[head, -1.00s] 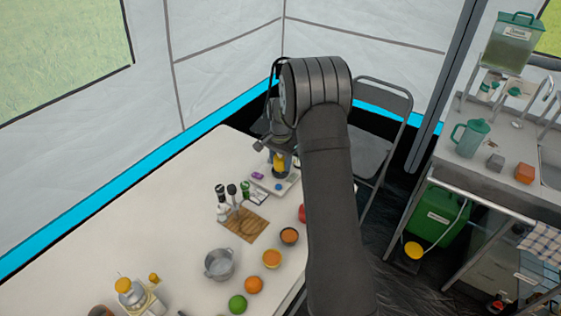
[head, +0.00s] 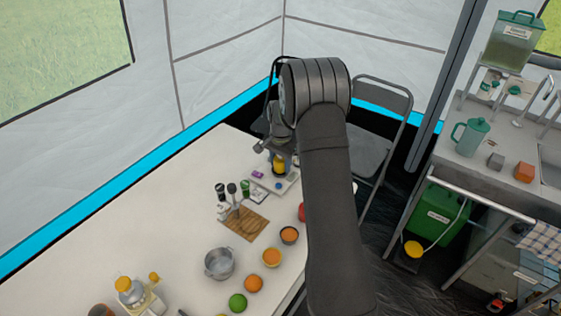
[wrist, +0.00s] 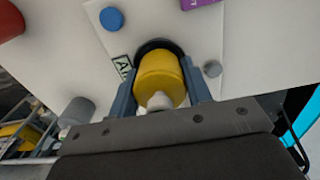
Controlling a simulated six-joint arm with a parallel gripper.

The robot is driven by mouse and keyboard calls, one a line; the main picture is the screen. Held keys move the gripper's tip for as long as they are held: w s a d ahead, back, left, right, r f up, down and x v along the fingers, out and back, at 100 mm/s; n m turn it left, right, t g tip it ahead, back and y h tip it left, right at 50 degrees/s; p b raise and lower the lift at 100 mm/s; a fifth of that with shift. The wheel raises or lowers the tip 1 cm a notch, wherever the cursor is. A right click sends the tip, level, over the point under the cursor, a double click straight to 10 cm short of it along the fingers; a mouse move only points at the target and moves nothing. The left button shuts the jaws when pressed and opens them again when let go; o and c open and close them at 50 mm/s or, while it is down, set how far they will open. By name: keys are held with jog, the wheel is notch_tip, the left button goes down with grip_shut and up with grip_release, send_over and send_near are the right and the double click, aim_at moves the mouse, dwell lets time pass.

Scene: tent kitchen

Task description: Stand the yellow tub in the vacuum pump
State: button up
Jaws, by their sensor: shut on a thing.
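My gripper (wrist: 160,92) is shut on the yellow tub (wrist: 160,72), with one finger on each side of it. In the head view the tub (head: 279,165) hangs below my wrist at the far end of the table. Just beyond the tub in the wrist view is a dark round ring on a white plate, which looks like the vacuum pump (wrist: 108,42). The plate also carries a blue knob and a grey knob; it shows in the head view (head: 289,186). The tub overlaps the ring; I cannot tell whether its base is inside.
A purple block (head: 257,174) lies beside the tub. Nearer are several small bottles, a wooden board (head: 246,222), a metal pot (head: 219,263), bowls and fruit. A red object (wrist: 10,20) shows at the wrist view's upper left. The table's left side is clear.

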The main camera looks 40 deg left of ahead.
jog(key=shift+f, duration=0.2)
jog(key=o, duration=0.5)
jog(key=shift+r, duration=0.1)
jog(key=shift+r, duration=5.45)
jog(key=shift+f, duration=0.1)
notch_tip(320, 180, down, 8)
jog(key=shift+f, duration=0.25)
